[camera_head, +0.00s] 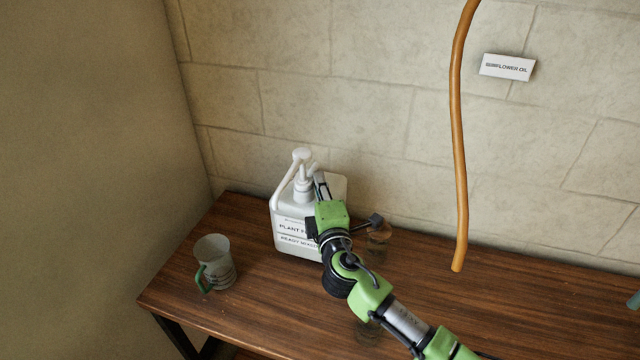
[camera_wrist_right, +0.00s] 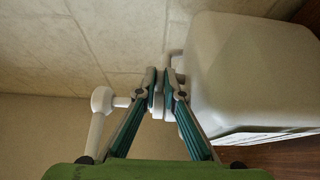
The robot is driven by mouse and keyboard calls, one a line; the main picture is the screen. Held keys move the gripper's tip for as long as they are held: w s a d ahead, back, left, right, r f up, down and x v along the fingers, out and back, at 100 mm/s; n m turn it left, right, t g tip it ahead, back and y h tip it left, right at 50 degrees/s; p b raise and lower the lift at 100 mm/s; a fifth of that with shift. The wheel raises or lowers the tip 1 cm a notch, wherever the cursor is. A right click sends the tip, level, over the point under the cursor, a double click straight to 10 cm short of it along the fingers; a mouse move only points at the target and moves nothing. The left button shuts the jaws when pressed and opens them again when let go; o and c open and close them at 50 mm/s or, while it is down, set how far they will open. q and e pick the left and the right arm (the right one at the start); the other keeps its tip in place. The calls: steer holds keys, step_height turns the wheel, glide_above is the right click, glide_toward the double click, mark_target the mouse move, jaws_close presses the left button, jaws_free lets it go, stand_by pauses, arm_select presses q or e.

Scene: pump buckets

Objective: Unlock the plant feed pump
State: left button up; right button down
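The plant feed container (camera_head: 295,240), a white jug with a labelled front, stands upright at the back left of the table. Its white pump (camera_head: 301,160) rises from the top, with a long spout bending down to the left. My right gripper (camera_head: 320,186) reaches the pump's neck from the right. In the right wrist view the fingers (camera_wrist_right: 160,82) stand on both sides of the pump's collar (camera_wrist_right: 157,104) and appear to touch it. The pump head (camera_wrist_right: 102,100) is to the left there, the container body (camera_wrist_right: 245,75) to the right. My left gripper is not in view.
A grey mug (camera_head: 216,258) with a green handle stands left of the container. A brownish see-through vessel (camera_head: 377,242) is partly hidden behind my right arm. An orange-brown hose (camera_head: 458,150) hangs at the right, near a sunflower oil sign (camera_head: 507,67). The table's (camera_head: 510,310) right side is mostly clear.

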steer(key=n+y, duration=0.2)
steer(key=y, duration=0.1)
steer(key=shift+w+d+g, duration=0.15)
steer(key=shift+w+g, duration=0.25)
steer(key=shift+w+a+n+g+y+p, duration=0.1)
steer(key=shift+w+n+g+y+p, duration=0.2)
steer(key=shift+n+y, duration=0.4)
steer(key=shift+a+n+g+y+p, duration=0.1)
steer(key=shift+n+g+y, duration=0.3)
steer(key=shift+y, duration=0.5)
steer(key=c, duration=2.4)
jaws_free()
steer(key=v, duration=1.2)
